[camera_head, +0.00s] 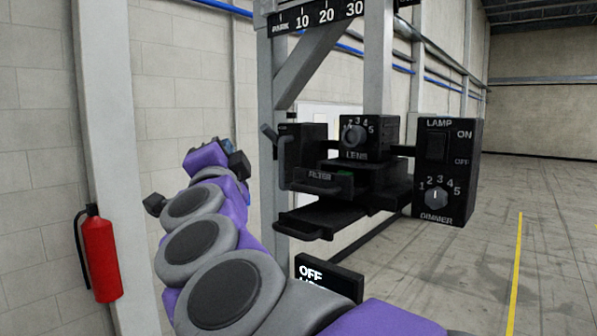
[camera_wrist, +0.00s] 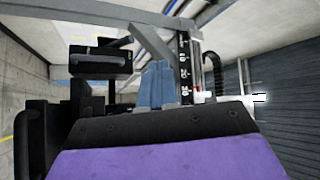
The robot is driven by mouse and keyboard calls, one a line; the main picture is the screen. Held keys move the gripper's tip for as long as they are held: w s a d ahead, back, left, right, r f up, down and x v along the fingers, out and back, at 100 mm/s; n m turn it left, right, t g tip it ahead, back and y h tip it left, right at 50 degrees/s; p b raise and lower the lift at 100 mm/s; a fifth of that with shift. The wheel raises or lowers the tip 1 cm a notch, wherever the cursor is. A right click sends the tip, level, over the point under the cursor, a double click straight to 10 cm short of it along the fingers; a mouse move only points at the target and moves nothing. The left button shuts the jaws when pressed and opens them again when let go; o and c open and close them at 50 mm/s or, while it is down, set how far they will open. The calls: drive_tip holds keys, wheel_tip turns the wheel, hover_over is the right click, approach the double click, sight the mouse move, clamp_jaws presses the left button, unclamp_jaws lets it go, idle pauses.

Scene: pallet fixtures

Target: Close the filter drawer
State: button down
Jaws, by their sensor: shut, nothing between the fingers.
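The black filter drawer (camera_head: 322,176), with a "FILTER" label and a bar handle on its front, sticks out toward the left from the black fixture below the lens box. My gripper (camera_head: 226,146) is to the left of the drawer, a little higher in the picture and apart from it. Its far end is partly hidden by my wrist in the head view. In the wrist view my blue fingers (camera_wrist: 157,86) are together with nothing between them. Black fixture parts (camera_wrist: 100,63) show left of the fingers there; I cannot tell which is the drawer.
A black tray (camera_head: 318,219) sticks out below the drawer. A lens box (camera_head: 362,137) with a dial and a lamp box (camera_head: 445,172) with a switch and dimmer are to the right. A metal post (camera_head: 281,100) stands behind. A red extinguisher (camera_head: 101,258) is at the left wall.

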wheel_tip(320, 180, up, 2)
drive_tip(key=r+m+h, duration=0.1)
drive_tip(key=m+h, duration=0.2)
drive_tip(key=m, duration=0.1)
drive_tip(key=m+g+h+p, duration=0.6)
drive_tip(key=m+g+h, duration=0.3)
drive_tip(key=m+h, duration=0.15)
approach(305, 189)
drive_tip(key=p+x, duration=0.1)
drive_tip(key=x, duration=0.5)
drive_tip(key=shift+s+d+p, duration=0.15)
drive_tip(key=shift+p, duration=0.15)
drive_tip(key=shift+w+d, duration=0.15)
drive_tip(key=shift+w, duration=0.3)
drive_tip(key=shift+f, duration=0.1)
